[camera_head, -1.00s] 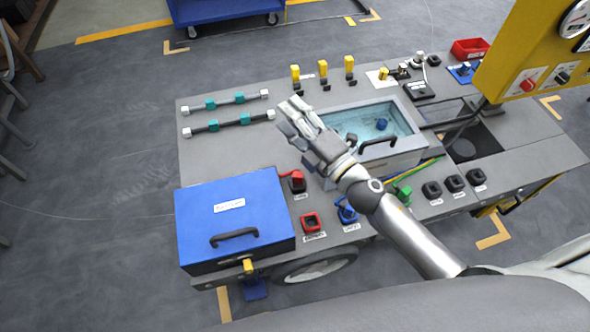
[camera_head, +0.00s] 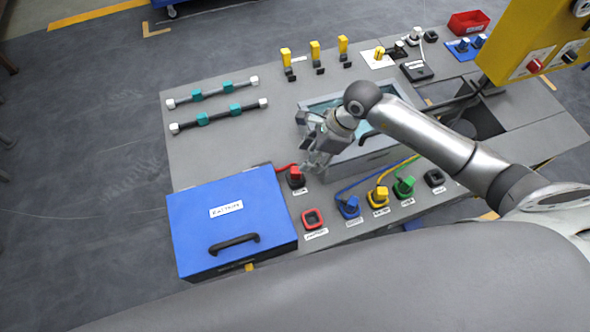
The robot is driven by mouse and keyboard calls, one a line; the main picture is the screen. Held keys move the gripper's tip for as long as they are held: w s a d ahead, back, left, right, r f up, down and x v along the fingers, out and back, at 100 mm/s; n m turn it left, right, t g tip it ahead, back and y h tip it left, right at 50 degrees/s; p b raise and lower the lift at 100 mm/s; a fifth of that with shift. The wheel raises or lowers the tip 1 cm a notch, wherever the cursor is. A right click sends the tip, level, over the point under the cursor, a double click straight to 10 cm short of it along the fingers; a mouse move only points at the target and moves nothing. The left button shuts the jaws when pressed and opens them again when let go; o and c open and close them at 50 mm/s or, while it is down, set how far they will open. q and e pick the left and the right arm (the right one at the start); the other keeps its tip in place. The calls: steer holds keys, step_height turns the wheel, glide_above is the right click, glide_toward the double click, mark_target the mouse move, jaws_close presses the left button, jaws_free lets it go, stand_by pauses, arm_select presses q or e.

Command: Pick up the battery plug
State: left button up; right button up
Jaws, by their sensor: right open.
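A red plug (camera_head: 296,175) with a red cable sits in a black socket by the back right corner of the blue box (camera_head: 180,235); its cable runs toward the box. I take it as the battery plug. My right gripper (camera_head: 308,163) is open, pointing down just above and right of the red plug, apart from or barely near it; contact cannot be told. An empty red-rimmed socket (camera_head: 313,219) lies in front of the plug. My left gripper is not in view.
Blue (camera_head: 348,207), yellow (camera_head: 378,197) and green (camera_head: 404,187) plugs stand in a row to the right. An open basin (camera_head: 345,168) lies under my right arm. Teal-banded rods (camera_head: 218,116) lie at the back left. A yellow panel (camera_head: 535,45) rises at the right.

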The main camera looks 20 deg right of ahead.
mark_target(296, 169)
steer(key=x, duration=0.3)
steer(key=shift+a+f, duration=0.25)
steer(key=shift+f, duration=0.05)
steer(key=shift+p+x, duration=0.8)
steer(key=shift+x, duration=1.95)
steer(key=shift+w+a+r, duration=0.1)
steer(key=shift+w+a, duration=0.05)
steer(key=shift+w, duration=0.05)
jaws_close()
steer(key=shift+r, duration=0.2)
